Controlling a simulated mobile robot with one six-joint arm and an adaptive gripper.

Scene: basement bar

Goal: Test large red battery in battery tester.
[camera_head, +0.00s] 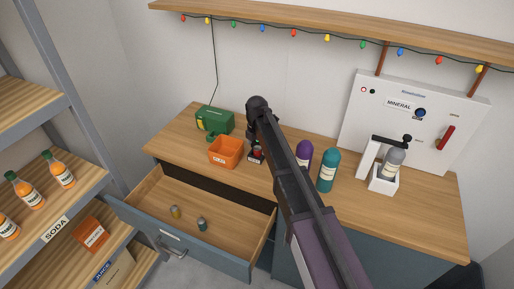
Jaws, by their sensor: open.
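A small red object (257,151), which looks like the large red battery, shows on the counter just left of my arm, with dark parts around it. My gripper (255,146) seems to be among these dark parts, below the end of my arm and partly hidden by it. It is open; I cannot tell whether it touches the red object. A green box (214,120) with a yellow patch stands at the back left of the counter. I cannot tell whether it is the battery tester. A yellowish battery (175,212) and a teal battery (202,224) are in the open drawer.
An orange bin (224,152) stands left of the red object. Purple (304,153) and teal (328,171) bottles stand right of my arm, near a white dispenser (384,183) holding a grey bottle. The drawer (152,203) sticks out in front. A soda shelf (28,236) is at left.

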